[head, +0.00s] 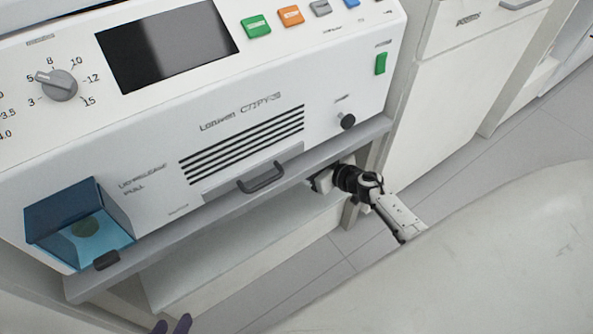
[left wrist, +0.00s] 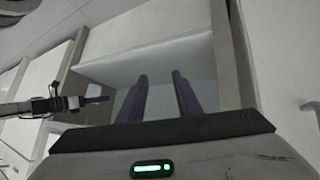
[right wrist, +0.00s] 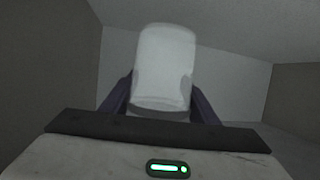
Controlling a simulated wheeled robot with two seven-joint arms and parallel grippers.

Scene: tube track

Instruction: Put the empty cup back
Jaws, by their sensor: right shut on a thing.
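A whitish translucent cup (right wrist: 165,68) stands between the purple fingers of my right gripper (right wrist: 160,105) in the right wrist view. The gripper is shut on it. Whether the cup holds anything cannot be seen. In the head view my right gripper (head: 318,183) reaches under the machine's front ledge, and the cup is hidden there.
The white machine (head: 240,110) stands on a grey-edged bench (head: 225,215) with an open shelf space (head: 235,255) below. A blue see-through box (head: 80,222) sits at its lower left, and a drawer handle (head: 262,178) at its front. A white cabinet (head: 455,90) stands to the right.

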